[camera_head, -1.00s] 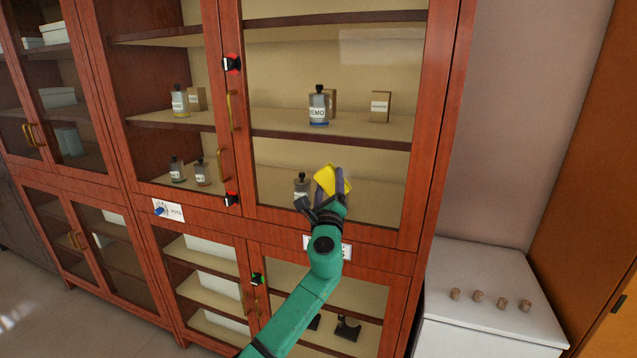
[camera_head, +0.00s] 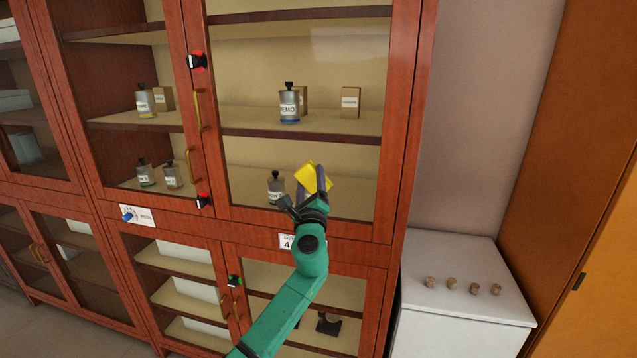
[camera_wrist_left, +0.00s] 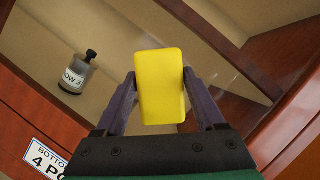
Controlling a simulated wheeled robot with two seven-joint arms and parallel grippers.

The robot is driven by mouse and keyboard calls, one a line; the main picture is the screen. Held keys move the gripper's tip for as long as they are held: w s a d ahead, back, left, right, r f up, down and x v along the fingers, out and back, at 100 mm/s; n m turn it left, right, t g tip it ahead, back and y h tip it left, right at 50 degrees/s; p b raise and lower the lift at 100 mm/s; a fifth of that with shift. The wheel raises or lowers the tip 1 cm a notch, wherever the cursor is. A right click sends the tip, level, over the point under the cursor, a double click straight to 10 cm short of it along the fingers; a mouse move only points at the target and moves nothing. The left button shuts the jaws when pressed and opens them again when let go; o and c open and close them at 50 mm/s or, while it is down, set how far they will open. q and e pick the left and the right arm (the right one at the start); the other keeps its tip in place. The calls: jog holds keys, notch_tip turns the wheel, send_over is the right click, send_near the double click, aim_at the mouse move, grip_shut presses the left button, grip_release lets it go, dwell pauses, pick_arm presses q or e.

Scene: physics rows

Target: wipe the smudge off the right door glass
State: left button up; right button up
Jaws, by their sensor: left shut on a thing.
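The right door glass (camera_head: 340,75) is the large upper pane in a red-brown wooden frame; it also fills much of the left wrist view (camera_wrist_left: 225,75). A faint lighter patch shows near the top right of the pane, and I cannot tell whether it is the smudge or a reflection. My left gripper (camera_head: 312,186) is shut on a yellow block like a sponge (camera_head: 312,175), in front of the lower part of the pane. In the left wrist view the sponge (camera_wrist_left: 160,85) sits between both fingers (camera_wrist_left: 160,100). I cannot tell whether it touches the glass. My right gripper is not in view.
Bottles and boxes stand on shelves behind the glass, such as the DEMO bottle (camera_head: 289,104). A white cabinet (camera_head: 462,275) with several small corks stands at the right.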

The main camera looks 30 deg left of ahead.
pick_arm(q)
jog(key=shift+s+a, duration=0.2)
jog(key=shift+a, duration=0.3)
jog(key=shift+s+a, duration=0.15)
jog(key=shift+a, duration=0.35)
jog(key=shift+s+a+r, duration=0.1)
jog(key=shift+s+a, duration=0.2)
jog(key=shift+a, duration=0.6)
jog(key=shift+s+a, duration=0.3)
jog(key=shift+a, duration=0.55)
jog(key=shift+s+d, duration=0.15)
jog(key=shift+s, duration=0.15)
jog(key=p, duration=0.2)
send_near(289, 169)
jog(key=shift+s+a+r, duration=0.25)
jog(key=shift+a+r, duration=0.4)
jog(key=shift+r, duration=0.15)
jog(key=shift+s, duration=0.1)
